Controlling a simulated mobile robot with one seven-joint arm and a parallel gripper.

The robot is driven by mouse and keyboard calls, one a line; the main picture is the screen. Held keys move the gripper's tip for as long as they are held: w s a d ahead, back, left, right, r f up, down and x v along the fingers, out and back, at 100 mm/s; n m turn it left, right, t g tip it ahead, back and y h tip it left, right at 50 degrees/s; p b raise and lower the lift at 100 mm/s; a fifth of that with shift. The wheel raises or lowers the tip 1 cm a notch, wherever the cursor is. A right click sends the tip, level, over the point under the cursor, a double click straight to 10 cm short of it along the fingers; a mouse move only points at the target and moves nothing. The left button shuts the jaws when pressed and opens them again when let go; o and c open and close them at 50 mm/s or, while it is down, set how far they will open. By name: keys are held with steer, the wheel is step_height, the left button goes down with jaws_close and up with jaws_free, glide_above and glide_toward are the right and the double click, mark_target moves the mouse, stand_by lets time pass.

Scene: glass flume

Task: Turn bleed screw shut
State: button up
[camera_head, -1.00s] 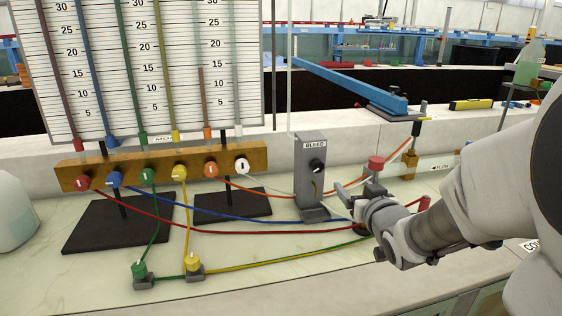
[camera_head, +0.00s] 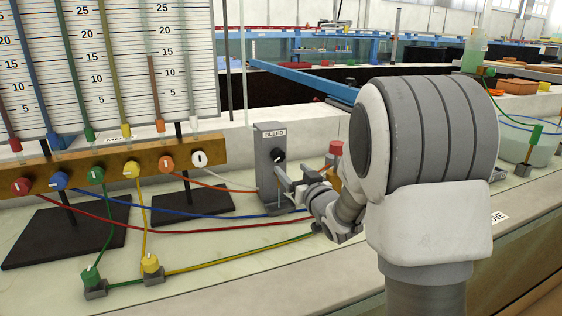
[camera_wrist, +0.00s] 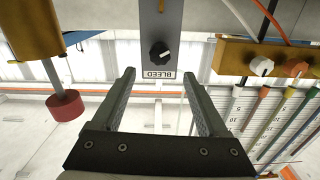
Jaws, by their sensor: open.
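The bleed screw is a black knob (camera_head: 278,155) with a white mark, on the front of a grey upright block (camera_head: 268,180) labelled BLEED. The knob also shows in the wrist view (camera_wrist: 160,52), near the top centre, with the upside-down BLEED label beneath it. My gripper (camera_head: 285,182) is just right of and below the knob in the head view. In the wrist view its two fingers (camera_wrist: 157,85) are spread wide and empty, with the knob lying beyond the tips, roughly between their lines. I see no contact between fingers and knob.
A wooden manifold (camera_head: 100,172) with several coloured knobs stands left, before a tube board (camera_head: 110,70). Coloured hoses cross the bench to its left and front. A red knob (camera_wrist: 66,105) hangs at the left in the wrist view. The front bench strip (camera_head: 210,285) is clear.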

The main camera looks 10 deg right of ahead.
mark_target(280, 157)
steer(key=w, duration=0.3)
steer(key=w+a, duration=0.1)
steer(key=w, duration=0.1)
steer(key=w+b, duration=0.1)
steer(key=w, duration=0.2)
steer(key=shift+w+a, duration=0.3)
steer(key=shift+a, duration=0.05)
jaws_close()
